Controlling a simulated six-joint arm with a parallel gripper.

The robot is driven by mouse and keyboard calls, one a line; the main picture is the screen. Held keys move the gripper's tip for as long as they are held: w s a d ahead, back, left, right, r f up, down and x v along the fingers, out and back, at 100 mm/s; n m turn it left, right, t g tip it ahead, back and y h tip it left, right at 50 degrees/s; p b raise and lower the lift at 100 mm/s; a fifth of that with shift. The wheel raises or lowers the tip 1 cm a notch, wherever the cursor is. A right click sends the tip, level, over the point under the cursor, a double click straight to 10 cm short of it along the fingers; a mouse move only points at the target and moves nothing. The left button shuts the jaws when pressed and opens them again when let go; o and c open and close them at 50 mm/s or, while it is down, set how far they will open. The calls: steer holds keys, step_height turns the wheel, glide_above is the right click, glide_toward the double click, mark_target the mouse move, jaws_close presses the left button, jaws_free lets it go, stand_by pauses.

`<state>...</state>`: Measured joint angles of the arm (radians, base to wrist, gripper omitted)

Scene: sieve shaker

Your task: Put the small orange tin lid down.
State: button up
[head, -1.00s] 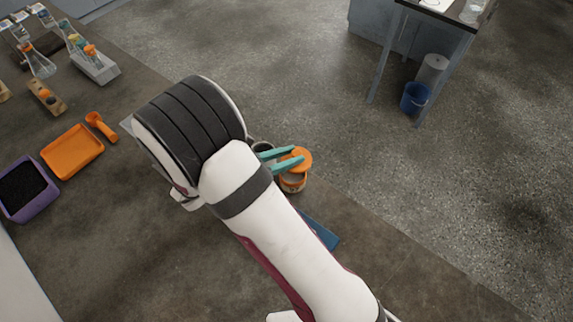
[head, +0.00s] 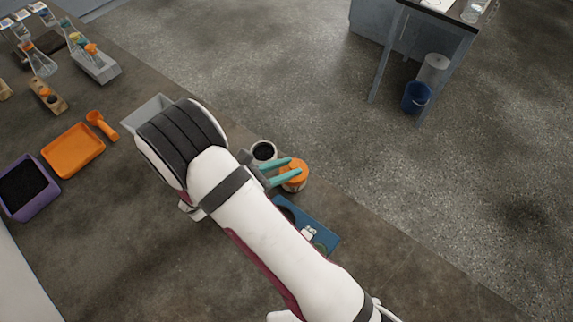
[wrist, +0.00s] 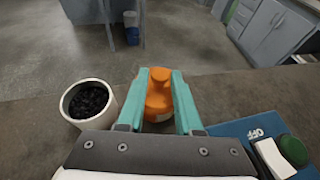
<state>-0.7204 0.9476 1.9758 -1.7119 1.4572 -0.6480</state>
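The small orange tin lid (wrist: 160,75) is between the two teal fingertips of my gripper (wrist: 161,74), which look closed on its sides. In the head view my gripper (head: 295,167) is over the round tin (head: 293,184), which has an orange and pale side. The lid is at the tin's mouth, but I cannot tell whether it rests fully on the rim. The fingers hide part of the lid and tin.
A pale cup of dark grains (head: 264,151) stands just left of the tin. A blue panel with switches (head: 308,228) lies nearer, at the right in the wrist view. An orange tray (head: 73,151), orange scoop (head: 100,125) and purple-rimmed tray (head: 27,188) are at left.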

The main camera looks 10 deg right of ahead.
steer(key=shift+o, duration=1.4)
